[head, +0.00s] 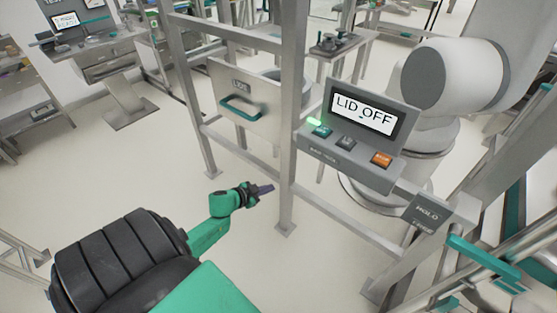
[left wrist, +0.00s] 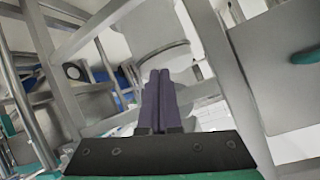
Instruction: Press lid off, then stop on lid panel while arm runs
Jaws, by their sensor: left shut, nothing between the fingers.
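The grey lid panel (head: 352,165) stands on the metal frame, and its display (head: 362,115) reads "LID OFF". Below the display are a teal button (head: 321,131), a grey button (head: 345,142) and an orange button (head: 381,159). A green light glows beside the teal one. The button labels are too small to read. My left gripper (head: 265,189) is shut and empty, below and left of the panel, apart from it, near a frame post. In the left wrist view its dark fingers (left wrist: 159,100) lie together. My right gripper is not in view.
A metal post (head: 291,110) stands between the panel and a drawer front with a teal handle (head: 240,108). A large white arm (head: 470,75) is behind the panel. A grey plate marked "HOLD" (head: 427,213) sits lower right.

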